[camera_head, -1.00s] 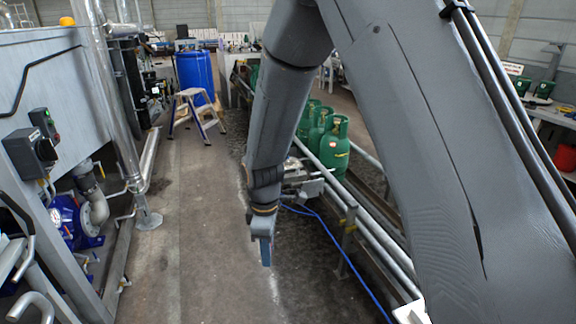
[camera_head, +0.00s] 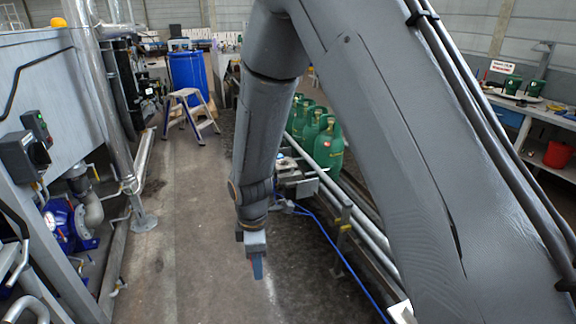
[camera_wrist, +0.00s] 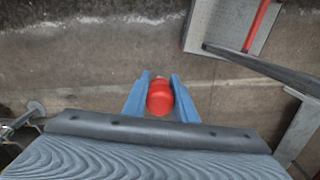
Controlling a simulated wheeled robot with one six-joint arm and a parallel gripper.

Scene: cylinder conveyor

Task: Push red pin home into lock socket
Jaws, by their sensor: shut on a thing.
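The red pin (camera_wrist: 160,97) is between the two blue fingers of my gripper (camera_wrist: 159,92) in the wrist view, and the fingers are shut on it. In the head view my gripper (camera_head: 257,268) hangs pointing down over the floor to the left of the conveyor. In the wrist view, a grey plate (camera_wrist: 222,22) with a red strip (camera_wrist: 256,24) lies at the upper right, apart from the pin. I cannot make out the lock socket in either view.
Green gas cylinders (camera_head: 328,150) stand in a row on the conveyor (camera_head: 352,215). A blue hose (camera_head: 335,245) runs along the floor beside it. A step stool (camera_head: 192,112) and a blue drum (camera_head: 190,72) stand farther back. The aisle floor is clear.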

